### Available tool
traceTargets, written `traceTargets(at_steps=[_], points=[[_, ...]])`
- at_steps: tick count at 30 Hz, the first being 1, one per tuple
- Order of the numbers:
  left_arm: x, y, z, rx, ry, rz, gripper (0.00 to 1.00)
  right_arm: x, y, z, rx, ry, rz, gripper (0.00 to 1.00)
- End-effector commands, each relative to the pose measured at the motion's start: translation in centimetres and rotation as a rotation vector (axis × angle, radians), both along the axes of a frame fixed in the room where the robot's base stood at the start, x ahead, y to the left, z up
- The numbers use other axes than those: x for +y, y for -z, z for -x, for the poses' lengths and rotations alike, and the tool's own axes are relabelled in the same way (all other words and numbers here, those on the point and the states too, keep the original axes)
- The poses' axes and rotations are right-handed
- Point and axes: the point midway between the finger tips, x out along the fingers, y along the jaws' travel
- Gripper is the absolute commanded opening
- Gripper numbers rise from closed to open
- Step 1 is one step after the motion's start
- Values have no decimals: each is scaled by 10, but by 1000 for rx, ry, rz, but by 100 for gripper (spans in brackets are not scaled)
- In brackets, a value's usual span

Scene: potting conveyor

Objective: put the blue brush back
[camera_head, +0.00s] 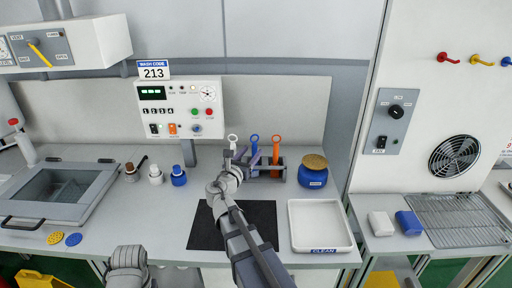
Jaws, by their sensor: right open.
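The blue brush (254,141) stands upright with its ring-shaped handle top showing; its lower part is hidden behind my right gripper. It appears to be in the dark brush rack (290,170) at the back of the counter. A white-topped brush (233,139) is to its left and an orange brush (276,148) to its right. My right gripper (247,158) is open, with its fingers close to the blue brush handle; I cannot tell whether they touch it. My left gripper is out of view; only part of my left arm shows at the lower left.
A black mat (204,235) lies in front of the rack, under my right arm. A white CLEAN tray (320,245) is to its right. Small bottles (156,176) stand to the left. A control panel (180,108) rises behind.

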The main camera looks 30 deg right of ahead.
Motion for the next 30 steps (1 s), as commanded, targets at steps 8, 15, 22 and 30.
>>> traceTargets(at_steps=[8, 15, 22, 30], points=[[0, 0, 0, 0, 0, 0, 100, 38, 0, 28, 0, -3, 0, 55], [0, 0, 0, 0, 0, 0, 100, 48, 0, 34, 0, 0, 0, 55], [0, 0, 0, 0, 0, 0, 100, 48, 0, 34, 0, 0, 0, 55], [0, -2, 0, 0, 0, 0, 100, 48, -2, 34, 0, 0, 0, 55]])
